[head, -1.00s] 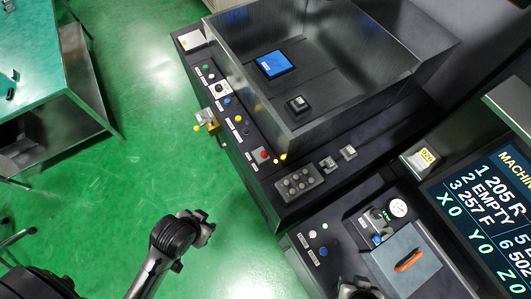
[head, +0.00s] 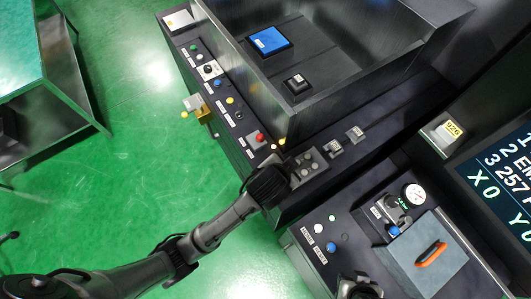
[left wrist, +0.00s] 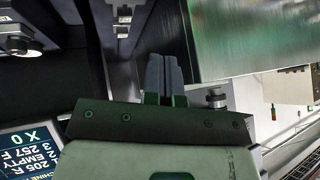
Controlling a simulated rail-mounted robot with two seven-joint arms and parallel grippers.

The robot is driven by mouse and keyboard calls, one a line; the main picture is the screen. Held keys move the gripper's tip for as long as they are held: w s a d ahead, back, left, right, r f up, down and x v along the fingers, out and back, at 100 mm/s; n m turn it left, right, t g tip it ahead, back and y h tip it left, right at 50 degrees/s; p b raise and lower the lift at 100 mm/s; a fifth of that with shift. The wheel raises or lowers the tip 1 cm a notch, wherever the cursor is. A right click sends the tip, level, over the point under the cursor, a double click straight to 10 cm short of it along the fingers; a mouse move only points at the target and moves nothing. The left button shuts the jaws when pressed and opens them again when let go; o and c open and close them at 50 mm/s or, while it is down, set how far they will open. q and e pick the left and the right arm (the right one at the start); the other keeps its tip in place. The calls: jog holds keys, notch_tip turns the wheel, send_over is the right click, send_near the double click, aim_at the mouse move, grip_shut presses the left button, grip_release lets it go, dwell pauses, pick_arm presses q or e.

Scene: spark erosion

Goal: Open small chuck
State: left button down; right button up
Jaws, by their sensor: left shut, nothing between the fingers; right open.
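No thing is legibly marked as the small chuck, and the labels are too small to read. Candidates are a small black block (head: 297,84) in the tank and a console with a white button (head: 318,228) and a blue button (head: 331,247).
A blue block (head: 269,41) lies in the metal tank (head: 385,48). A button strip (head: 225,95) runs along the tank's left side. A screen (head: 500,175) is at right.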

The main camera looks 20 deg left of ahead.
pick_arm(q)
jog(key=d+f+m+y, duration=0.1)
jog(key=f+y, duration=0.1)
jog(key=f, duration=0.2)
jog(key=d+f+m+t+y, duration=0.1)
jog(key=f+y, duration=0.2)
jog(key=f, duration=0.1)
jog(key=d+f+m+y+b, duration=0.1)
jog(key=f+y, duration=0.1)
jog(key=f, duration=0.3)
jog(key=shift+d+m+t+y, duration=0.3)
jog(key=shift+t, duration=0.1)
jog(key=shift+a+f+t+y, duration=0.25)
jog(key=shift+a+y, duration=0.25)
jog(key=shift+y, duration=0.05)
jog(key=shift+a+f+t+y, duration=0.2)
jog(key=shift+a+t+y, duration=0.05)
jog(key=shift+a+y, duration=0.25)
jog(key=shift+w+a+r+y, duration=0.15)
jog(key=shift+a+y, duration=0.15)
jog(key=shift+y, duration=0.15)
jog(key=shift+a+r+y, duration=0.3)
jog(key=shift+r+y, duration=0.2)
jog(key=shift+n, duration=0.4)
pick_arm(e)
notch_tip(320, 180, down, 2)
jog(key=shift+d+f, duration=0.1)
jog(key=shift+f, duration=0.1)
pick_arm(q)
jog(key=shift+a, duration=0.1)
